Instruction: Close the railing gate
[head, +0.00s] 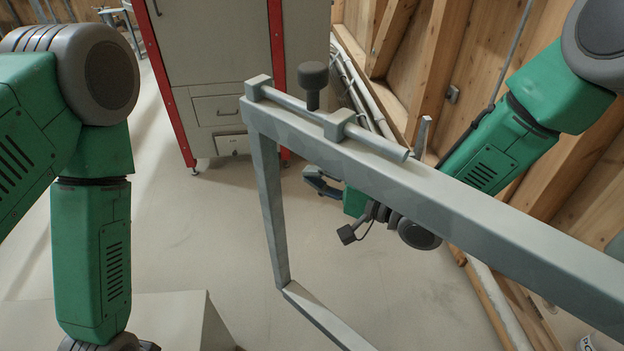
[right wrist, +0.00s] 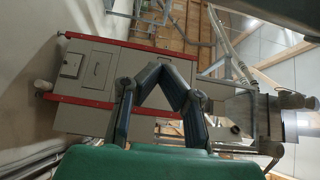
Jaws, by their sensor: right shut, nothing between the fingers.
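The railing gate (head: 440,195) is a grey metal frame that crosses the head view from the centre to the lower right. A sliding bolt (head: 375,143) lies along its top rail, with a black knob (head: 313,78) standing up from it. The bolt's end sticks out over the rail. My right gripper (head: 318,182) is beyond the gate, just below the top rail in the picture, apart from the knob. Its fingers are shut and empty, with the tips together in the right wrist view (right wrist: 165,70). My left gripper is out of view.
A grey cabinet with red edges (head: 225,60) stands behind the gate. Wooden wall posts (head: 440,75) and pipes (head: 350,85) line the right side. A pale block (head: 165,312) is at the lower left. The floor between is clear.

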